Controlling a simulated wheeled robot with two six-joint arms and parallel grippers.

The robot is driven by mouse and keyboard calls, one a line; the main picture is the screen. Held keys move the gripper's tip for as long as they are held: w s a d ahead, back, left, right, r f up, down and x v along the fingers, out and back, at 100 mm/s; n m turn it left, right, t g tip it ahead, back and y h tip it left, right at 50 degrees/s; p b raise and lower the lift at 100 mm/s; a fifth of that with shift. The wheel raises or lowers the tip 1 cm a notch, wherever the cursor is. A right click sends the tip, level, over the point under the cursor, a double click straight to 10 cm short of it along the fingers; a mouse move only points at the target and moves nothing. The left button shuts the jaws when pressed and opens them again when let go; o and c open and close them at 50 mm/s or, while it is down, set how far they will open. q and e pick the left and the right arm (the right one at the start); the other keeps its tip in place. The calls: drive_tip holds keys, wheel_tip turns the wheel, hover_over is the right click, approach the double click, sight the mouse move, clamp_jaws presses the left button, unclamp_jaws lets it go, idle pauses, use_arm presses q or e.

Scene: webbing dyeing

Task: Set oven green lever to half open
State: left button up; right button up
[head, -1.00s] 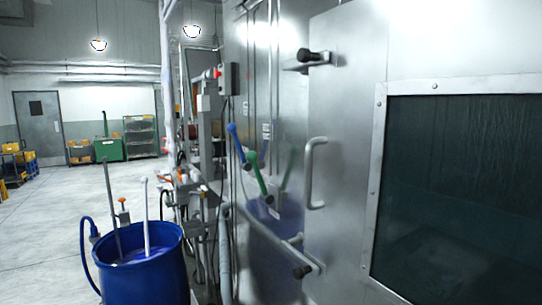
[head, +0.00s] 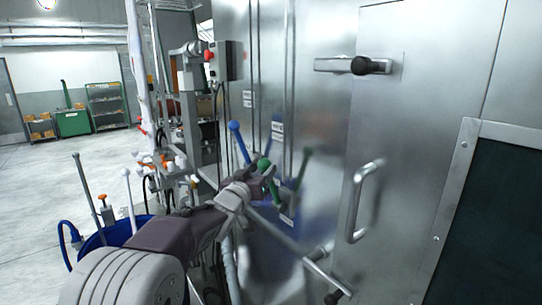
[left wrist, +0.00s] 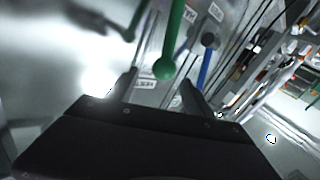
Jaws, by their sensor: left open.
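The green lever (head: 272,183) is on the side of the steel oven, its knob up and its rod leaning. In the left wrist view the green lever (left wrist: 175,35) comes down from the top and its round knob lies between my finger ends. My left gripper (head: 264,178) is open at the green lever; it also shows in the left wrist view (left wrist: 158,78), a finger on each side of the knob. I cannot tell whether either finger touches it. The gripper hides part of the lever in the head view. My right gripper is not in view.
A blue lever (head: 239,141) stands close left of the green one. The oven door (head: 400,150) has a handle (head: 357,205) and a black-knobbed latch (head: 368,66). Open floor lies at the left.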

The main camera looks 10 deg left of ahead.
sight(268, 161)
use_arm(q)
drive_tip(key=w+p, duration=0.4)
drive_tip(key=w, duration=0.5)
drive_tip(key=shift+f, duration=0.2)
drive_tip(key=shift+w+d, duration=0.15)
drive_tip(key=shift+w, duration=0.05)
drive_tip(key=shift+f, duration=0.1)
clamp_jaws()
